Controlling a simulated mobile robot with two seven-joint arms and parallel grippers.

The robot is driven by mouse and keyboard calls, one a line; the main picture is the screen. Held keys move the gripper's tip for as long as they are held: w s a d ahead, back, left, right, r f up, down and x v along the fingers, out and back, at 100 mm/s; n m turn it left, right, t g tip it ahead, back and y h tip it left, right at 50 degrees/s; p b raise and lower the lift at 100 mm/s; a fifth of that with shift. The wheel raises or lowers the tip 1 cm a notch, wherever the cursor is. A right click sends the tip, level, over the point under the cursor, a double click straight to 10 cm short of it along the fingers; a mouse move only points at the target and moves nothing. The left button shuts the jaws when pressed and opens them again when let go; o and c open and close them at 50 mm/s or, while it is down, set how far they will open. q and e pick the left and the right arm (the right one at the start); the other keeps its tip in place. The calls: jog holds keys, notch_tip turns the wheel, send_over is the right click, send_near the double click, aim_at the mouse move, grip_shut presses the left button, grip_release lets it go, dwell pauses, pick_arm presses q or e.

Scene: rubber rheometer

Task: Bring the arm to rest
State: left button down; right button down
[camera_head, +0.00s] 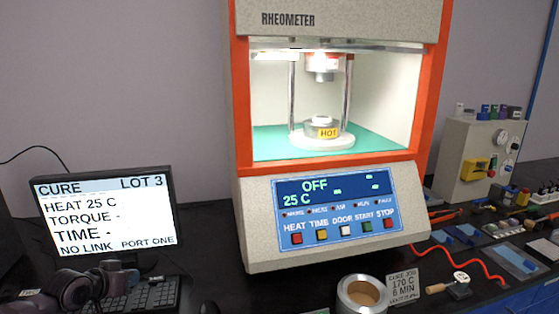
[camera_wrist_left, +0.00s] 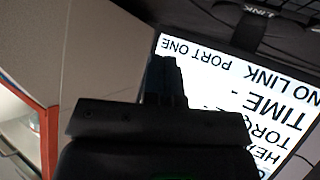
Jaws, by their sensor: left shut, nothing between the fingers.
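My left gripper (camera_wrist_left: 167,82) is shut and empty, its dark fingers in front of the monitor screen in the left wrist view. In the head view my dark left arm and gripper (camera_head: 78,288) show at the lower left, low in front of the monitor (camera_head: 105,212), by the keyboard (camera_head: 150,295). The exact fingertips are hard to pick out there. My right gripper is not in view. The rheometer (camera_head: 240,200) stands at the centre with its lit chamber visible. Its panel (camera_head: 335,208) reads OFF and 25 C. A HOT label (camera_head: 328,133) marks the lower die.
A metal ring-shaped container (camera_head: 362,295) and a cure job card (camera_head: 404,287) stand at the front. A wooden-handled tool (camera_head: 452,287) and red cable (camera_head: 470,258) lie to the right. A beige box (camera_head: 470,165) and small parts crowd the right side.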

pick_arm(q)
jog(key=s+d+f+m+t, duration=0.1)
jog(key=s+d+f, duration=0.1)
jog(key=s, duration=0.1)
jog(key=s+d+f+m+t, duration=0.1)
jog(key=s+d+f, duration=0.1)
jog(key=s+d, duration=0.1)
jog(key=s+d+f+y, duration=0.1)
jog(key=s+d+f, duration=0.1)
jog(key=s, duration=0.3)
jog(key=shift+s+d+f+m+t, duration=0.15)
jog(key=shift+d+f+m+t, duration=0.1)
jog(key=shift+f+m+t, duration=0.15)
jog(key=s+d+f+n+g+y, duration=0.1)
jog(key=s+f, duration=0.4)
jog(key=s, duration=0.5)
jog(key=s+d+f+n+g+y, duration=0.1)
jog(key=s+f, duration=0.4)
jog(key=s, duration=0.6)
jog(key=shift+s+d+f+n+y, duration=0.2)
jog(key=shift+s+f+n+y, duration=0.1)
jog(key=shift+n+y, duration=0.25)
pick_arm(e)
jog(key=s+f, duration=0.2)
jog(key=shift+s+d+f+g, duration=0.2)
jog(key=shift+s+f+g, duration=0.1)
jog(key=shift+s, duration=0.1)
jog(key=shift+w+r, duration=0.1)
